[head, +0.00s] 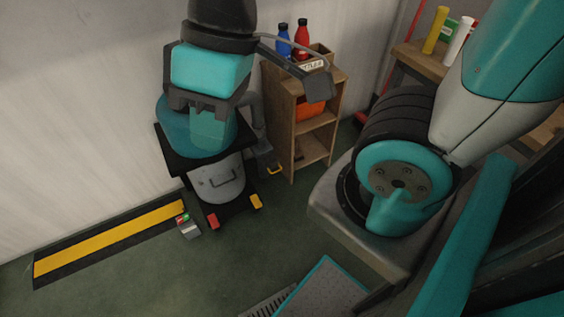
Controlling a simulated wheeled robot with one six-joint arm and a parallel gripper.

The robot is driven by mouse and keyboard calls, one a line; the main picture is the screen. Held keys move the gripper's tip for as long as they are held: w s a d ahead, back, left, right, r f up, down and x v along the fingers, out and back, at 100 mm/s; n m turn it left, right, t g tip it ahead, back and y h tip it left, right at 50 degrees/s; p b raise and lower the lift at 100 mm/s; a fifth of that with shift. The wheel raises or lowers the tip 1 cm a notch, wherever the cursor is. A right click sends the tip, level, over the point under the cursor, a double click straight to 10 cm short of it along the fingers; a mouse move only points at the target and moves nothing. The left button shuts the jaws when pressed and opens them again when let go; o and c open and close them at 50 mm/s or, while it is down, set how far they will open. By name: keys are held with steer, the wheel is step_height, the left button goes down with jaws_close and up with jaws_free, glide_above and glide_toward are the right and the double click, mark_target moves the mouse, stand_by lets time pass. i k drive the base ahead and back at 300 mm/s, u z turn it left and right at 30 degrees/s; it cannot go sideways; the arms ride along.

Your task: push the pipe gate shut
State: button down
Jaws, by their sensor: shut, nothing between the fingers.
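A dark grey pipe (257,125) runs down at the drum's right, partly hidden. Near its lower end is a small yellow handle (273,169). I cannot clearly make out the pipe gate or how far it is open.
A wooden shelf (292,130) with blue and red bottles stands right of the machine. Red and yellow pieces (213,221) are at the drum's base. A yellow-black floor strip (110,240) runs along the wall (70,130). The green floor (150,285) is clear at front left.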

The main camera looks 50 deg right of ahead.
mark_target(269, 160)
steer(key=z, duration=0.6)
steer(key=i, duration=0.9)
steer(key=z, duration=0.3)
steer(key=k, duration=0.45)
steer(key=u, duration=0.55)
steer(key=k, duration=0.85)
steer(key=z, duration=0.6)
steer(key=i, duration=0.8)
steer(key=z, duration=0.9)
steer(key=i, duration=0.4)
steer(key=z, duration=0.15)
